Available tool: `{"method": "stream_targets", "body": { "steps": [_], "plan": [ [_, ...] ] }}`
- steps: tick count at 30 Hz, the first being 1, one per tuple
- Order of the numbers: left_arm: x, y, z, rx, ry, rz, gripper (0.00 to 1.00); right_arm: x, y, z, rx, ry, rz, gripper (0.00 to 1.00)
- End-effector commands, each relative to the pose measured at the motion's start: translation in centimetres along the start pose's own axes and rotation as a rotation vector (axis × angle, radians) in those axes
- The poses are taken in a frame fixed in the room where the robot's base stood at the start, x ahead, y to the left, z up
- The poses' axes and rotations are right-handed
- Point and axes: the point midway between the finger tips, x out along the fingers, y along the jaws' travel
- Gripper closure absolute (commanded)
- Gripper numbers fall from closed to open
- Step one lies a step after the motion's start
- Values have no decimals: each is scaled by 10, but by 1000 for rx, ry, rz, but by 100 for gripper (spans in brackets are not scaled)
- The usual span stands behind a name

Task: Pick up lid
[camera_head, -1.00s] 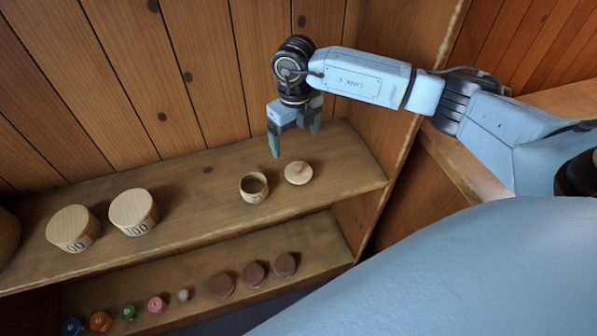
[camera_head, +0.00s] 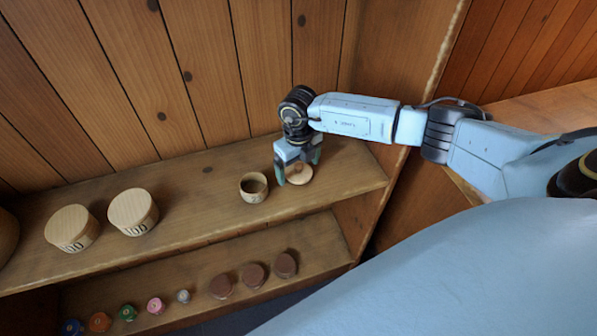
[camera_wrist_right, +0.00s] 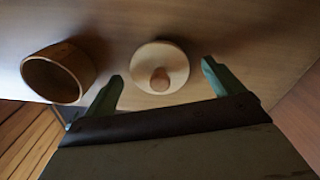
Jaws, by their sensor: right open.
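The lid (camera_head: 298,177) is a round, pale wooden disc with a small knob, lying on the upper shelf. My right gripper (camera_head: 298,173) points down over it and partly hides it in the head view. In the right wrist view the lid (camera_wrist_right: 158,66) shows between and a little beyond the two green fingertips (camera_wrist_right: 160,76), with its knob facing the camera. The right gripper is open, with nothing held. An open wooden cup (camera_head: 254,187) stands just left of the lid; it also shows in the right wrist view (camera_wrist_right: 58,73). My left gripper is not in view.
Two wooden canisters marked 100, one (camera_head: 72,228) and another (camera_head: 133,211), stand further left on the upper shelf (camera_head: 195,204). Several coloured knobs and brown discs (camera_head: 253,276) line the lower shelf. A plank wall rises behind, and a side panel stands at right.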

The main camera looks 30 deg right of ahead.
Motion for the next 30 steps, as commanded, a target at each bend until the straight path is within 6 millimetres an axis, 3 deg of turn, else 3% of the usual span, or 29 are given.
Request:
{"method": "stream_targets", "body": {
  "steps": [3,14,23,30],
  "plan": [
    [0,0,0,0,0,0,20,0,0,0,0,0,0,10],
    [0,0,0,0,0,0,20,-1,0,0,0,0,1,56],
    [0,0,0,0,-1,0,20,-4,0,1,0,-2,1,56],
    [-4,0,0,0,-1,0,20,-42,-1,2,0,-6,0,56]
  ]
}}
